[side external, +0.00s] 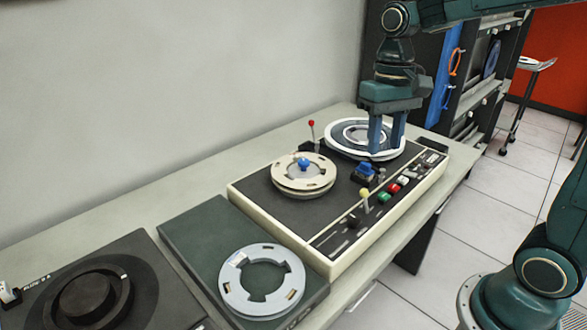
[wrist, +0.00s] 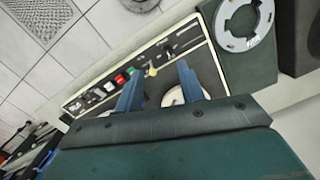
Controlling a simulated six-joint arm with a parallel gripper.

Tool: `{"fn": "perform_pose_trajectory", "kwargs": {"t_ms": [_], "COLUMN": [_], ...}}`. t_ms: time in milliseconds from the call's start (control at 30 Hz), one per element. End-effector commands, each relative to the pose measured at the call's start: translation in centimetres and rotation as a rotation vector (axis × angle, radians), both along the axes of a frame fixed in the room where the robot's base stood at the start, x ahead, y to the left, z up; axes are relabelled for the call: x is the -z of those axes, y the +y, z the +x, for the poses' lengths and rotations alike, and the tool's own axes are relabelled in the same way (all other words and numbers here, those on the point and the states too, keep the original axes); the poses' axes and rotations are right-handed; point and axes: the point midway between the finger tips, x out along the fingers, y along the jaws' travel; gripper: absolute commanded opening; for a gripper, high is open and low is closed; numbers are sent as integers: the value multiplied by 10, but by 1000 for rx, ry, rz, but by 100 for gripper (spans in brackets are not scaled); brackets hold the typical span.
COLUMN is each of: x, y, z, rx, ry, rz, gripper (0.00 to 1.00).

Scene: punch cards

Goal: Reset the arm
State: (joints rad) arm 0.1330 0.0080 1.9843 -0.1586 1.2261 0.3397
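My gripper (side external: 387,147) points down over the far end of the cream-edged console (side external: 240,203). Its two blue fingers stand apart with nothing visible between them. In the side view they overlap a white-rimmed disc (side external: 336,140) on the console; I cannot tell whether they touch it. My gripper also shows in the wrist view (wrist: 160,72), fingers spread, with the console (wrist: 70,100) beyond them. A cream disc (side external: 285,171) with a blue knob (side external: 304,162) sits at the console's middle, partly hidden by a finger in the wrist view.
Red-tipped (side external: 311,124) and yellow-tipped (side external: 364,195) levers stand up from the console. A grey slotted ring (side external: 232,285) lies on a dark green box (side external: 195,230). A black round-topped unit (side external: 130,250) is at left. Shelves (side external: 480,85) stand behind; open floor (side external: 490,185) is at right.

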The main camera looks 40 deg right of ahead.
Motion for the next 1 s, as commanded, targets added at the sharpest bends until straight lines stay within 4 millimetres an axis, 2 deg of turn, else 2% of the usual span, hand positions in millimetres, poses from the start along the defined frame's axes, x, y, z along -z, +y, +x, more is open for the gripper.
{"fn": "perform_pose_trajectory", "kwargs": {"t_ms": [200, 433, 800, 1000], "x": [-17, -25, -25, -20], "y": [10, 17, 22, 22], "z": [-32, -64, -113, -129], "rx": [-69, -140, -252, -294], "ry": [-131, -262, -470, -545], "rz": [-18, -43, -97, -121], "gripper": [39, 39, 39, 39]}}
